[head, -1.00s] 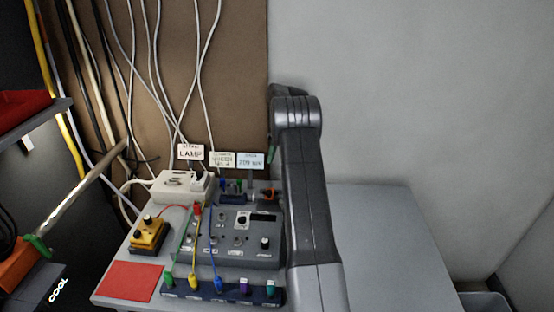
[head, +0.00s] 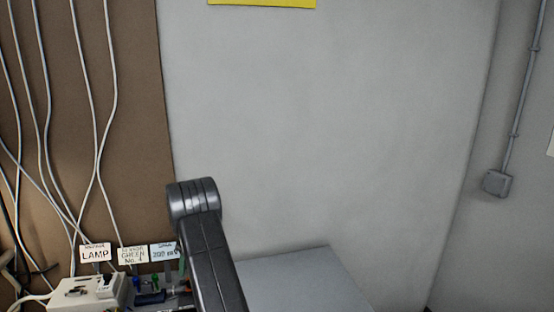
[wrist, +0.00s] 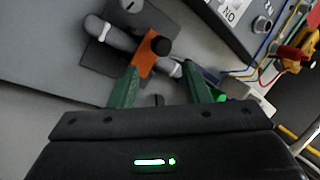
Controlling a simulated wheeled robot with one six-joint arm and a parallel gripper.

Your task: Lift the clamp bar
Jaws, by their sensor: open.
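I take the grey bar to be the clamp bar, but cannot be sure. My gripper (wrist: 160,88) is open, with its two green fingers apart and pointing at the clamp. In the head view my arm covers most of this area, and the gripper is hidden.
A grey instrument box (wrist: 240,22) with jacks and coloured leads lies right of the clamp. In the head view a white lamp box (head: 85,294) and label cards (head: 95,253) stand left of my arm. The grey bench top (head: 300,280) to the right is bare.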

